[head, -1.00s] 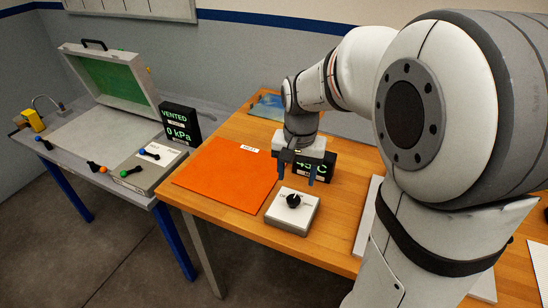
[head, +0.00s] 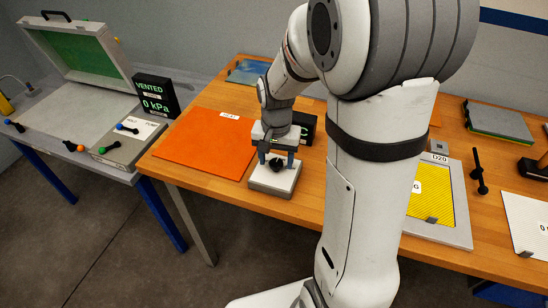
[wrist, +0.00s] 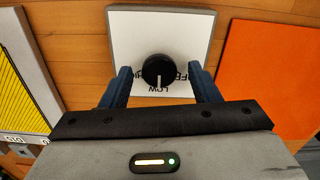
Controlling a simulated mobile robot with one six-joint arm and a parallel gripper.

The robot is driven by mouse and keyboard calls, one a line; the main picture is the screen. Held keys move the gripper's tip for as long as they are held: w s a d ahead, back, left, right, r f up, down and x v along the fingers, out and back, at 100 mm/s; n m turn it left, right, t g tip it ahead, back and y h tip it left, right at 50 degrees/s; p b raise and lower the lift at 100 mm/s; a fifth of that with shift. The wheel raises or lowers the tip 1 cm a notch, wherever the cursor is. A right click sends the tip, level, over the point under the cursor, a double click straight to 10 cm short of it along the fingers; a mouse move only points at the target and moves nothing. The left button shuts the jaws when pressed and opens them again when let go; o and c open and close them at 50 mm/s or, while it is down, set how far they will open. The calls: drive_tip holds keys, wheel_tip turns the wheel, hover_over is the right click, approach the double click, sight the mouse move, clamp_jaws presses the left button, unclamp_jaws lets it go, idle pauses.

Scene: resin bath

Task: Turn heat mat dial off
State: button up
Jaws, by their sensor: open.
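The heat mat dial (head: 276,164) is a round black knob on a white-topped control box (head: 273,182) on the wooden table. In the wrist view the dial (wrist: 158,71) has a pale pointer line aimed down the picture at the word LOW; other lettering is partly covered. My gripper (head: 277,160) is open above the box, and in the wrist view its two blue fingers (wrist: 160,80) stand on either side of the dial with gaps. The orange heat mat (head: 207,143) lies flat left of the box in the head view.
A black display (head: 305,127) behind the box is mostly hidden by my arm. A framed yellow screen (head: 432,196) lies to the right. A vacuum table with an open green lid (head: 75,57) and a VENTED 0 kPa display (head: 155,95) stand at left.

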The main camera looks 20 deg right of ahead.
drive_tip(key=c, duration=0.9)
drive_tip(key=shift+a, duration=0.25)
drive_tip(key=shift+c, duration=0.4)
drive_tip(key=shift+d, duration=0.25)
